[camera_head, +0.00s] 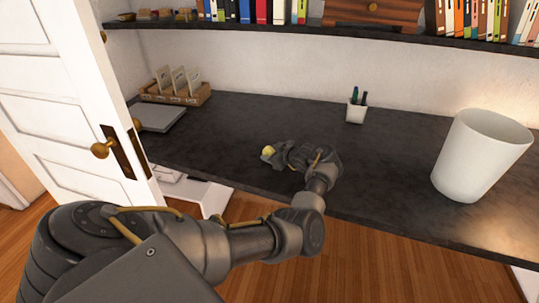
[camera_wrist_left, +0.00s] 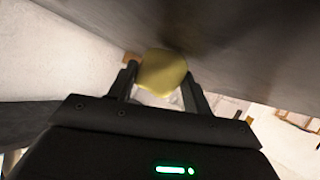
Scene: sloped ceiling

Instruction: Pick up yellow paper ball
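The yellow paper ball (camera_head: 268,151) is at the tip of my left gripper (camera_head: 271,154), over the dark desk top (camera_head: 225,130) left of its middle. In the left wrist view the ball (camera_wrist_left: 163,72) sits between the two fingertips of my left gripper (camera_wrist_left: 160,80), with a fingertip against each side. The gripper looks shut on it. I cannot tell whether the ball touches the desk. My right gripper is not in view.
A white bin (camera_head: 475,160) stands on the desk at the right, and a pen cup (camera_head: 356,112) behind the gripper. A wooden organizer (camera_head: 178,92) and a grey laptop-like slab (camera_head: 160,117) lie at the left. A shelf (camera_head: 270,33) runs above. A white door (camera_head: 75,100) stands left.

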